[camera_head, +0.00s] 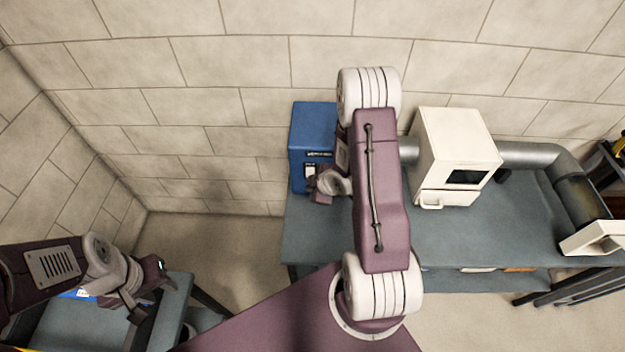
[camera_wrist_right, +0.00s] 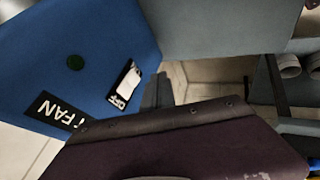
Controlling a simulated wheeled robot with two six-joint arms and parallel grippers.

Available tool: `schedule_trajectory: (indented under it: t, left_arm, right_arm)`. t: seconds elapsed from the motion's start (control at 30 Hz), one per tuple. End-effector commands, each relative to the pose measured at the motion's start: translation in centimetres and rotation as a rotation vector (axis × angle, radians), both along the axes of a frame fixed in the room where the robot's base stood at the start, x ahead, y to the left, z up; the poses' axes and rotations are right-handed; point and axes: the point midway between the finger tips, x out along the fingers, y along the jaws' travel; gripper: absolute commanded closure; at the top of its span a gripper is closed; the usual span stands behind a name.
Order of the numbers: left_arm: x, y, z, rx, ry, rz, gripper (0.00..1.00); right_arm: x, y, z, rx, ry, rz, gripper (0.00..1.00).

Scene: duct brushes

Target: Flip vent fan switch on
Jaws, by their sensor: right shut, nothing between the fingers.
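The blue vent fan box (camera_head: 312,125) stands on the bench, left of my right arm, with its label partly in view. My right gripper (camera_head: 320,188) is shut and empty close to the box's front; contact with the switch cannot be told. Its purple body also fills the bottom of the right wrist view. My left gripper (camera_head: 145,290) is far left, away from the box; its jaw opening is unclear.
A white box with a dark window (camera_head: 455,160) and a grey duct (camera_head: 530,153) stand right of my right arm on the grey bench (camera_head: 480,225). A low grey table (camera_head: 75,325) is under my left arm. Floor between is clear.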

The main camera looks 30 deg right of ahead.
Motion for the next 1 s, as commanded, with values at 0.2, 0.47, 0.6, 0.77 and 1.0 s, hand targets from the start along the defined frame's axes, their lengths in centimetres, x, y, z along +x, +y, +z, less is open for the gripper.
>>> schedule_trajectory:
  t: [0.2,0.47,0.6,0.77,1.0]
  left_arm:
    - [0.0,0.0,1.6,0.0,0.0,0.0,0.64]
    - [0.0,0.0,1.7,0.0,0.0,0.0,0.64]
    - [0.0,0.0,1.7,0.0,0.0,0.0,0.64]
    - [0.0,0.0,1.2,0.0,0.0,0.0,0.64]
    - [0.0,0.0,1.5,0.0,0.0,0.0,0.64]
  right_arm:
    - [2.6,-1.8,0.1,-0.001,-0.003,-0.001,1.0]
    - [3.2,-2.1,-0.2,-0.001,-0.002,-0.002,1.0]
    - [3.2,-2.1,-0.2,-0.001,-0.002,-0.002,1.0]
    - [3.7,-2.4,-0.6,-0.001,-0.003,-0.001,1.0]
    - [3.7,-2.4,-0.3,-0.001,-0.003,-0.001,1.0]
